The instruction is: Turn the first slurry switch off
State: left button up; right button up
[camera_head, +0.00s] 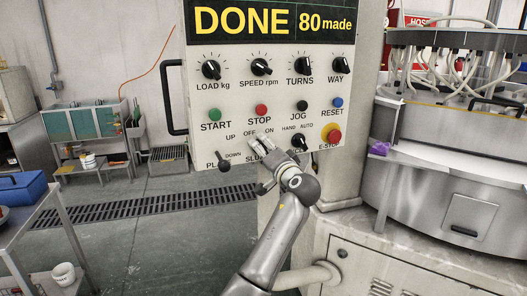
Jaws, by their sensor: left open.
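The control panel (225,140) stands in front of me under a display reading DONE and 80 made. Its lower row has a switch position marked OFF and ON, with a label starting "SLU" partly covered below it. My left gripper (262,148) is at this spot, its fingers reaching up over the switch. The gripper is open. The switch knob is hidden behind the fingers, so I cannot tell which way it points or whether I touch it. My right gripper is not in view.
The red emergency stop (333,136) is further right. The lapping machine (440,190) fills the right side; a cart (35,215) stands left.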

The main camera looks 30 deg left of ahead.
pick_arm(q)
jog(key=v, duration=1)
jog(key=shift+s+d, duration=0.25)
jog(key=shift+d, duration=0.1)
